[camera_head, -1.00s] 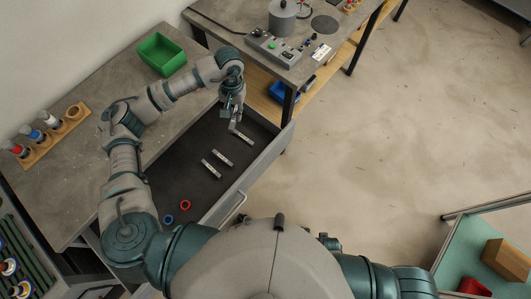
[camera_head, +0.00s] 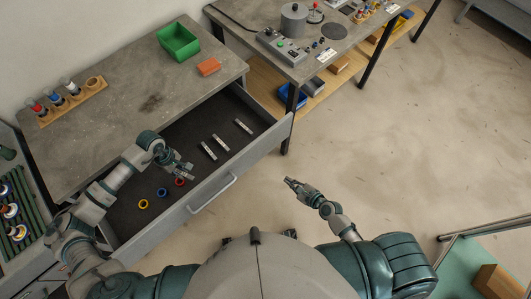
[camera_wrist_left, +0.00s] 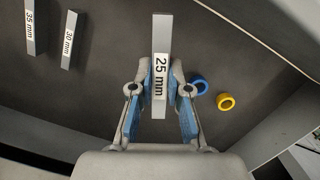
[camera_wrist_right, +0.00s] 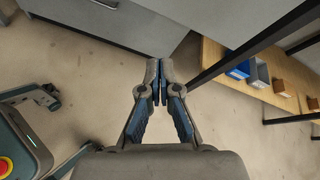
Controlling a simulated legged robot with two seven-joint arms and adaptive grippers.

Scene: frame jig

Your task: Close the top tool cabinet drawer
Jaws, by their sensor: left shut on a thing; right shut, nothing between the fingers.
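The top drawer (camera_head: 250,163) of the grey tool cabinet stands open, its handle (camera_head: 212,195) on the front panel. Inside lie several labelled metal bars, including a 30 mm bar (camera_wrist_left: 70,42) and a 35 mm bar (camera_wrist_left: 32,28), and red (camera_head: 180,182), blue (camera_head: 162,191) and yellow (camera_head: 143,204) rings. My left gripper (camera_head: 188,171) is over the drawer beside the red ring, shut on the 25 mm bar (camera_wrist_left: 160,50). My right gripper (camera_head: 288,182) is shut and empty, in front of the drawer and apart from the handle.
The cabinet top holds a green bin (camera_head: 178,42), an orange block (camera_head: 208,66) and a wooden rack (camera_head: 73,103) of coloured-topped items. A second bench (camera_head: 300,65) stands behind the drawer's far end.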

